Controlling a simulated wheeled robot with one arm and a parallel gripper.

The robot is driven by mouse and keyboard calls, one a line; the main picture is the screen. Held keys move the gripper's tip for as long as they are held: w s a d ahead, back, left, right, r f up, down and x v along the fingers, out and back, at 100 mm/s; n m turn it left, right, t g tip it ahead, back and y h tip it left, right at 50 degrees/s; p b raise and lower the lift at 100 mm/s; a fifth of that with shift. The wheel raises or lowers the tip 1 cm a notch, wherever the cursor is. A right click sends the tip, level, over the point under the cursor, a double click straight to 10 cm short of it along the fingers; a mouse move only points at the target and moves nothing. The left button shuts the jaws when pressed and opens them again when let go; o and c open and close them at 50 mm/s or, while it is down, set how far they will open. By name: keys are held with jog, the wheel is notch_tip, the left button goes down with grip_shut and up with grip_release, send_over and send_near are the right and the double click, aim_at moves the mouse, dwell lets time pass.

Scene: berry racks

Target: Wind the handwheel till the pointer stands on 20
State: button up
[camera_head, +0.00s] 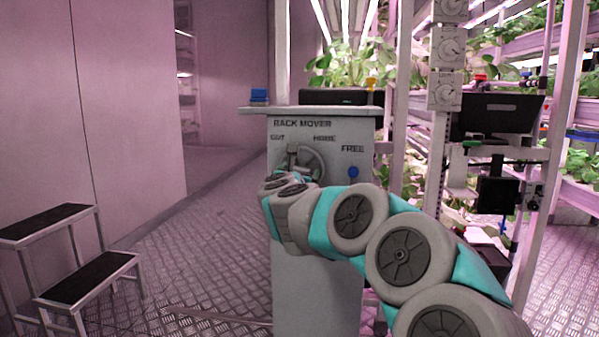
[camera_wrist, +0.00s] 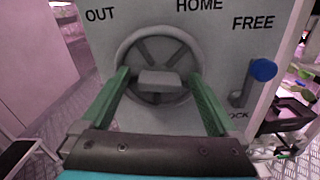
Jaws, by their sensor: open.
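A grey spoked handwheel (camera_wrist: 158,45) is on the front of a pale panel marked OUT, HOME, FREE and LOCK in the wrist view. It also shows in the head view (camera_head: 317,163), partly covered by my arm. A pale block (camera_wrist: 160,80) stands out in front of the wheel's middle. My gripper (camera_wrist: 158,75) is open, its two green fingers at either side of this block with a gap to each. I cannot tell whether the fingers touch the wheel. No pointer or number 20 is readable in either view.
A lever with a blue knob (camera_wrist: 263,69) is right of the wheel. The cabinet (camera_head: 317,290) reads RACK MOVER; its top ledge (camera_head: 255,110) overhangs the front. A step stool (camera_head: 70,250) stands left. Plant racks (camera_head: 556,110) and dials (camera_head: 447,50) are right. Floor between stool and cabinet is clear.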

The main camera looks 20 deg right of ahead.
jog(key=shift+c, duration=0.2)
jog(key=c, duration=1.3)
jog(key=shift+c, duration=0.2)
jog(key=shift+a+f, duration=0.1)
